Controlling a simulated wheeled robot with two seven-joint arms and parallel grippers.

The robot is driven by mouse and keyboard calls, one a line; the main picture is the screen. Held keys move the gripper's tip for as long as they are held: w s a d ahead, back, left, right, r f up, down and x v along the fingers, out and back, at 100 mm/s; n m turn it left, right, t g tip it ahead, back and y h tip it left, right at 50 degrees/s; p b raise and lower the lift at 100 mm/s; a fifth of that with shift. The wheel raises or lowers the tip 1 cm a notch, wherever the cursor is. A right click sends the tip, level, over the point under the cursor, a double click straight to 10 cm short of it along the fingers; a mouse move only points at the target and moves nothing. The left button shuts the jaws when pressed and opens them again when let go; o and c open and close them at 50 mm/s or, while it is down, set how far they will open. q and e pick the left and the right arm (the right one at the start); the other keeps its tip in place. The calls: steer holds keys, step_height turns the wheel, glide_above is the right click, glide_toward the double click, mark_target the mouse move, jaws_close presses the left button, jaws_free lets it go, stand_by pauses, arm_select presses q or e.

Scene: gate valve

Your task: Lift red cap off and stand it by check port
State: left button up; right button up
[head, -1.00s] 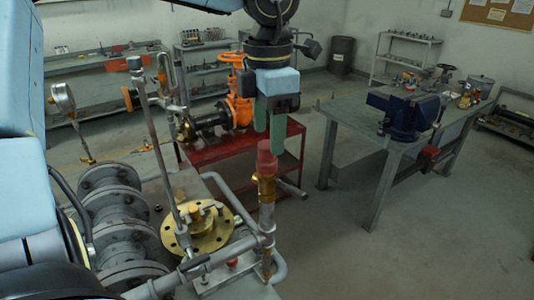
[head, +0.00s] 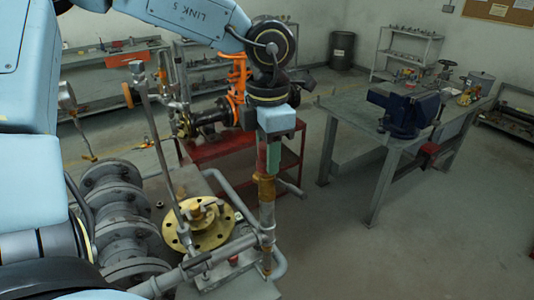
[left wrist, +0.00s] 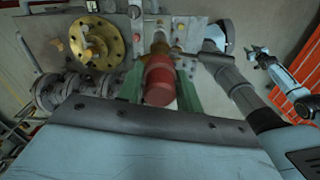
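The red cap (head: 262,157) sits upright on a brass fitting (head: 265,188) at the top of a vertical pipe. My left gripper (head: 268,158) is lowered over it from above. In the left wrist view, its green fingers (left wrist: 160,90) stand on either side of the red cap (left wrist: 158,80), close to its sides. They look open, though contact is hard to judge. What seems to be my right gripper (left wrist: 257,52) shows small at the upper right of the left wrist view. Its finger state is unclear. I cannot identify the check port with certainty.
A yellow bolted flange (head: 205,230) and a tall thin rod (head: 155,130) stand left of the cap. Grey flanged pipes (head: 118,220) lie further left. A red table (head: 215,150) with an orange valve is behind. A workbench (head: 370,125) with a blue vise stands right.

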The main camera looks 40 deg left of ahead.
arm_select(q)
steer(key=c, duration=0.4)
steer(key=shift+o, duration=0.2)
step_height(320, 180, up, 10)
steer(key=shift+b, duration=0.4)
steer(key=shift+r+p, duration=1.6)
steer(key=shift+r, duration=0.7)
